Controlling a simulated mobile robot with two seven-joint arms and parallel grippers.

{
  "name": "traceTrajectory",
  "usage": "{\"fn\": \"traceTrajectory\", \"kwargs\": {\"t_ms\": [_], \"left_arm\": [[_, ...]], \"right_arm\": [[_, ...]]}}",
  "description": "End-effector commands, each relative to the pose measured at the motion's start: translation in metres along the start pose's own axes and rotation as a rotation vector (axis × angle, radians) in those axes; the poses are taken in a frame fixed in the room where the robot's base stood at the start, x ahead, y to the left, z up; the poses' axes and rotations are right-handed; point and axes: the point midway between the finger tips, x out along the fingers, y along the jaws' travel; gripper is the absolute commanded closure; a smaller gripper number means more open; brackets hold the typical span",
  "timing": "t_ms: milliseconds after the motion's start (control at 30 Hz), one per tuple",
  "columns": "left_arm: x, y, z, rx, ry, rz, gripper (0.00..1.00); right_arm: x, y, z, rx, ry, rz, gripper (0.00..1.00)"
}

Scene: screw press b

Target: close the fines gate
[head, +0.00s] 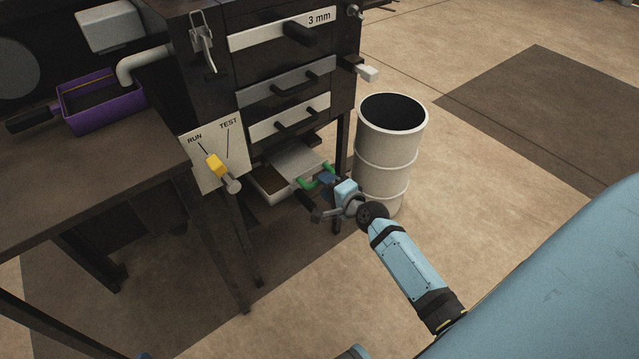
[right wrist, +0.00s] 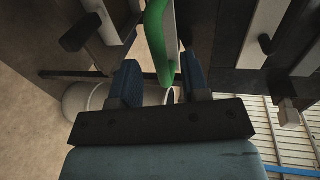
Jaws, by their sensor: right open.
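A grey sliding plate (head: 298,158) sits low in the dark machine, below its drawers, and I take it to be the fines gate. A green handle (head: 308,184) is at its front edge, partly hidden by my gripper. My right gripper (head: 319,186) is at this handle. In the right wrist view the green handle (right wrist: 157,42) reaches down between the two blue fingers of my open right gripper (right wrist: 160,64). Whether a finger touches it I cannot tell. My left gripper is not in view.
A white drum (head: 381,160) stands close to the right of my right gripper. A RUN/TEST panel (head: 207,149) with a yellow lever (head: 216,166) is on the left. A dark table (head: 95,175) holds a purple tray (head: 103,119). Floor at the right is clear.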

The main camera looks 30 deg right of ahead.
Motion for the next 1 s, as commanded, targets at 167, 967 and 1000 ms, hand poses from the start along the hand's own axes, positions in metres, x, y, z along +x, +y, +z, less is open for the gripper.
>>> {"fn": "traceTrajectory", "kwargs": {"t_ms": [167,967,1000], "left_arm": [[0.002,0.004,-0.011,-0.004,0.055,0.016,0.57],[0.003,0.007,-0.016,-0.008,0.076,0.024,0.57],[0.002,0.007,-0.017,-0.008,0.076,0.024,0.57]], "right_arm": [[0.025,0.001,0.000,0.000,0.000,0.000,0.58],[0.034,0.000,0.000,-0.001,-0.001,0.001,1.00],[0.037,-0.001,0.000,-0.001,-0.001,0.000,1.00]]}}
